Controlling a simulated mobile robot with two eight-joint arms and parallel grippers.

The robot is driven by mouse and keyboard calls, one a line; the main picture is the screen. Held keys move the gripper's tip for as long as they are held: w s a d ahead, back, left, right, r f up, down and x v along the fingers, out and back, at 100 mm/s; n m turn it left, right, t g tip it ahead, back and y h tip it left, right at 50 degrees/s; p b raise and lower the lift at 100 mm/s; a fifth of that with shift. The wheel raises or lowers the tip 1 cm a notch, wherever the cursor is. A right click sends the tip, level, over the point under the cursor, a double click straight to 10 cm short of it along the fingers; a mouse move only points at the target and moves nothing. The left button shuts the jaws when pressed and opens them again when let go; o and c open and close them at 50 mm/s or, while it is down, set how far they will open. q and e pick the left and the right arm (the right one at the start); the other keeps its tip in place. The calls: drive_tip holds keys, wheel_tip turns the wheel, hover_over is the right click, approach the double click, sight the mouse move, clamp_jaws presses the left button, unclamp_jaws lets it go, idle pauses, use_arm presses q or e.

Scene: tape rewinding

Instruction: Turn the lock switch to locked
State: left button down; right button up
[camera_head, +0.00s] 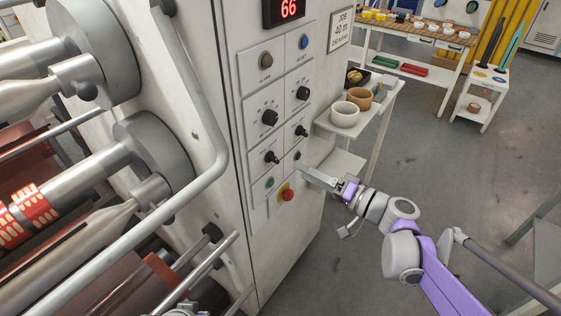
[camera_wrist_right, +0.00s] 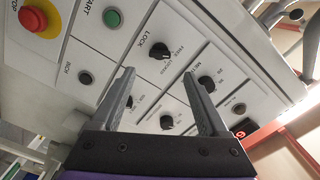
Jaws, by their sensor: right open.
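The lock switch (camera_head: 272,157) is a black rotary knob on the white control panel, just above the green button in the head view. In the right wrist view the lock switch (camera_wrist_right: 159,52) sits beside the printed word LOCK, with smaller position marks near it. Which mark it points to is too small to tell. My right gripper (camera_head: 306,174) is in front of the panel's lower right, to the right of the knob and apart from it. In the wrist view my right gripper (camera_wrist_right: 160,75) is open and empty, its fingers apart with panel between them.
Near the switch are a green button (camera_head: 269,183), a red stop button (camera_head: 287,193) and other black knobs (camera_head: 270,117). A shelf with bowls (camera_head: 344,114) stands just right of the cabinet. A bent grey rail (camera_head: 208,130) and rollers fill the left. Floor at right is open.

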sight(278, 160)
drive_tip(key=x, duration=0.8)
drive_tip(key=shift+a, duration=0.15)
drive_tip(key=shift+w, duration=0.15)
clamp_jaws()
drive_tip(key=shift+m, duration=0.3)
drive_tip(key=m, duration=1.1)
drive_tip(key=shift+f, duration=0.2)
drive_tip(key=shift+m, duration=0.3)
